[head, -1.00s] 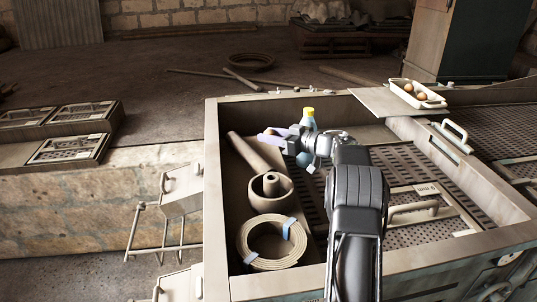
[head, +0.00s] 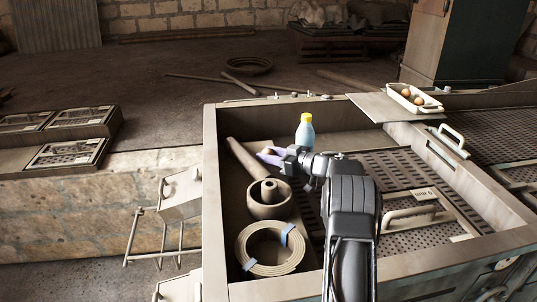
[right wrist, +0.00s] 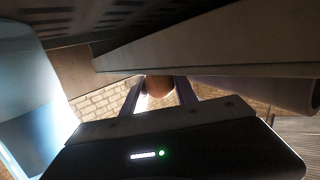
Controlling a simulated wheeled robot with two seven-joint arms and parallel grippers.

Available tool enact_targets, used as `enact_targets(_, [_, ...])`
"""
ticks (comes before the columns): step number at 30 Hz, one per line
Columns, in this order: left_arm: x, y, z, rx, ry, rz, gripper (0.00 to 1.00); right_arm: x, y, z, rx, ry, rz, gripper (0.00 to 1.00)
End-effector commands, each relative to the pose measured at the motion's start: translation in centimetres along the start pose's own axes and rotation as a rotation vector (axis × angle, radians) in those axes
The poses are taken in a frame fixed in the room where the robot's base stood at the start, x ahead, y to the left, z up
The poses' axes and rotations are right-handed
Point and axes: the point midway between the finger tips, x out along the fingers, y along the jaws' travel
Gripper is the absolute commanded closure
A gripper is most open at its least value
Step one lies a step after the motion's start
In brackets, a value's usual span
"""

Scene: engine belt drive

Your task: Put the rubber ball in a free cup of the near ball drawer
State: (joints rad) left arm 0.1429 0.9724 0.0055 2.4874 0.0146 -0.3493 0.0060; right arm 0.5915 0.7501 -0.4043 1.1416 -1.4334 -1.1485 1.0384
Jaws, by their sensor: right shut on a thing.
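My right gripper (head: 268,155) reaches over the left part of the big open box, close to a brown rod. In the right wrist view a brown rounded thing, which looks like the rubber ball (right wrist: 158,86), sits between the two fingers, and the gripper is shut on it. The ball does not show clearly in the head view. Perforated panels with cups and a handled drawer front (head: 412,213) lie right of my arm; I cannot tell for sure which is the near ball drawer. My left gripper is not in view.
A blue bottle with a yellow cap (head: 305,131) stands behind my gripper. A ring-shaped pot (head: 268,207), a coiled belt (head: 250,262) and a brown rod (head: 236,150) lie at the box's left. A white tray (head: 426,108) with two brown balls sits at the back right rim.

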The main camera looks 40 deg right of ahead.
Motion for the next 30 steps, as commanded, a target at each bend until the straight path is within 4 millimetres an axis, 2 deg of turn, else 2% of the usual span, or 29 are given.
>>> enact_targets(4, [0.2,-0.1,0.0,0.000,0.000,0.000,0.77,0.1,0.0,0.4,0.000,0.000,0.000,1.00])
enact_targets(5, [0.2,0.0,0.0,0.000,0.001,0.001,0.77,0.1,0.0,0.4,0.000,0.000,0.000,0.65])
enact_targets(8, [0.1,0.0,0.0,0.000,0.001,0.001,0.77,0.1,0.0,0.4,0.000,0.000,0.000,0.56])
enact_targets(20, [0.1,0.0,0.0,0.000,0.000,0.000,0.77,-0.3,0.0,0.0,0.000,0.000,0.001,0.56])
enact_targets(26, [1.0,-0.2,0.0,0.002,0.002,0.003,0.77,-3.1,0.1,0.1,-0.001,0.000,0.003,0.56])
enact_targets(30, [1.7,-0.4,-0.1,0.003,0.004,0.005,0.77,-6.1,0.1,0.2,-0.001,0.000,0.002,0.56])
